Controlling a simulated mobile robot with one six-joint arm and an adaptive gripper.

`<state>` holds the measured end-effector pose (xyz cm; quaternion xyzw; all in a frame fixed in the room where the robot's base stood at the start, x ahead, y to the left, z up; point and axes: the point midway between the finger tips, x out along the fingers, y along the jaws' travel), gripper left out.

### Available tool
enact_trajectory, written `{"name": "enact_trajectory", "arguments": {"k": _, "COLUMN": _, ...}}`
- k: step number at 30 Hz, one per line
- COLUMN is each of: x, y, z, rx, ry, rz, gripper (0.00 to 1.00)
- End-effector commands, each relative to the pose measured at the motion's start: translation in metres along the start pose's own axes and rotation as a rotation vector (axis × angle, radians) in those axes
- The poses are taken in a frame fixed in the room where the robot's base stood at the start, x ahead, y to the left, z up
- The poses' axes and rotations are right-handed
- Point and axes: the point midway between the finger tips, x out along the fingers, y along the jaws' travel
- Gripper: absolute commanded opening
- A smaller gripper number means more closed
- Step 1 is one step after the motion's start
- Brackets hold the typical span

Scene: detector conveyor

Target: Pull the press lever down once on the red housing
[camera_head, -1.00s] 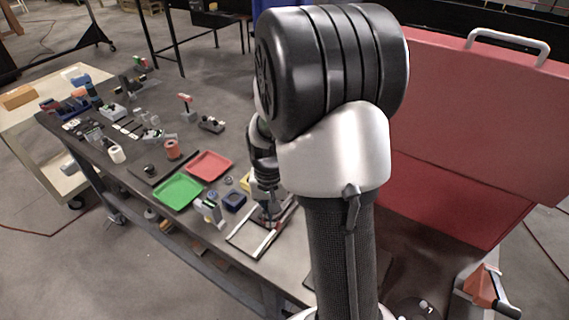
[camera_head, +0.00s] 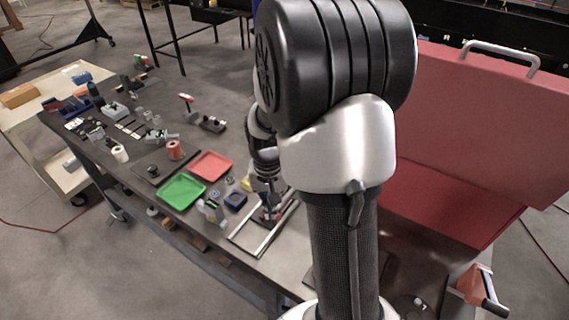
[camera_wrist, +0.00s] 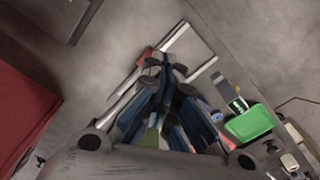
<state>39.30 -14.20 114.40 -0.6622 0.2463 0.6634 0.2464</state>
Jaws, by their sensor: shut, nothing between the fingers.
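My gripper (camera_head: 268,208) is low over the front part of the dark workbench, partly hidden by my own arm in the head view. In the wrist view its fingers (camera_wrist: 168,66) are together and hold nothing. A small red block (camera_wrist: 145,54), possibly the red housing, shows just beyond and left of the fingertips, by a pale rail frame (camera_wrist: 186,36). The frame also shows in the head view (camera_head: 250,252). I cannot make out the press lever, or whether the fingers touch the block.
Several small parts cover the far bench. A large red case (camera_head: 480,140) stands at right, and an orange-red item (camera_head: 470,281) is lower right.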

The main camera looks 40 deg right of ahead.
Motion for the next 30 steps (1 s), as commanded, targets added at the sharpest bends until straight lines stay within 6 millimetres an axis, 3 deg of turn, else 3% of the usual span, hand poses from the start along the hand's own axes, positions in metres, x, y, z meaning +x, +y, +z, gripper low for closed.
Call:
{"name": "enact_trajectory", "arguments": {"k": 15, "x": -0.042, "y": 0.004, "z": -0.008, "rx": 0.001, "ry": 0.001, "rz": -0.001, "gripper": 0.0}}
{"name": "enact_trajectory", "arguments": {"k": 23, "x": -0.045, "y": 0.005, "z": -0.01, "rx": 0.001, "ry": 0.001, "rz": 0.0, "gripper": 0.0}}
{"name": "enact_trajectory", "arguments": {"k": 30, "x": -0.064, "y": 0.01, "z": -0.018, "rx": 0.001, "ry": 0.002, "rz": -0.001, "gripper": 0.0}}
